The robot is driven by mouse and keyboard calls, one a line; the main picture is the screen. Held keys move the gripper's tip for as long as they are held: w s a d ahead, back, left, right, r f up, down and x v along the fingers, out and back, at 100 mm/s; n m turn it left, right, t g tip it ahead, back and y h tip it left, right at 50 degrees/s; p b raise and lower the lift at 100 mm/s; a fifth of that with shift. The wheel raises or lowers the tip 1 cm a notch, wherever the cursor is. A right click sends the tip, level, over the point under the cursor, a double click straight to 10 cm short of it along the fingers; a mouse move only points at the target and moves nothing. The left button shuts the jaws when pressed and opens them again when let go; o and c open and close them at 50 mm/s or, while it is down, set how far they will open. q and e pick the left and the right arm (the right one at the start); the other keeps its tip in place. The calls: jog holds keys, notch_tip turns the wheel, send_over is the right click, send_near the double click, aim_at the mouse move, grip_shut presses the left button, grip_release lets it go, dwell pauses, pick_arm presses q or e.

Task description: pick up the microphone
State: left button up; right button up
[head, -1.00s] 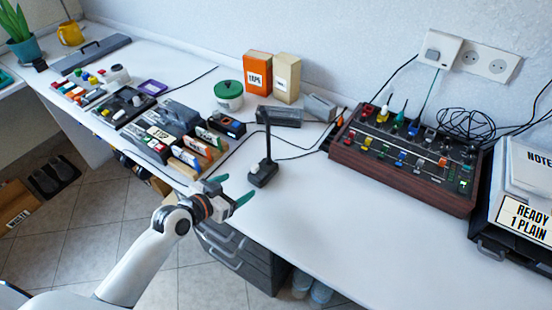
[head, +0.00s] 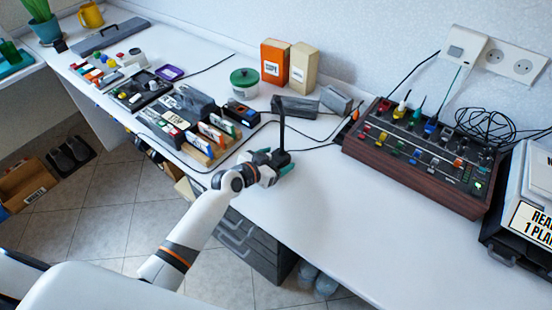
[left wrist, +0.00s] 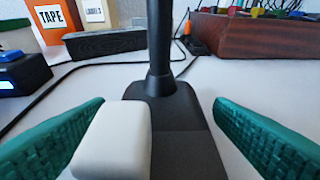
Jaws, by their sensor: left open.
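The microphone is a black upright stem on a flat black base (left wrist: 170,115), standing on the white desk. In the head view its dark stem (head: 282,125) rises just beyond my left gripper (head: 277,165), which hides most of the base. My left gripper is open at desk height. In the left wrist view its two green fingers (left wrist: 165,140) lie on either side of the base, with a visible gap at the right finger. A pale block-shaped part covers the base's left front in that view. My right gripper is not in view.
A mixer with wooden sides (head: 418,160) stands to the right on the desk (head: 350,215). Cartons, including an orange one (head: 274,62), and a green-lidded tub (head: 244,83) stand behind. Several small items crowd the left. A black cable runs past the microphone. The desk in front is clear.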

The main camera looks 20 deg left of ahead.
pick_arm(q)
jog(key=shift+w+d+f, duration=0.1)
jog(key=shift+w, duration=0.1)
jog(key=c, duration=1.3)
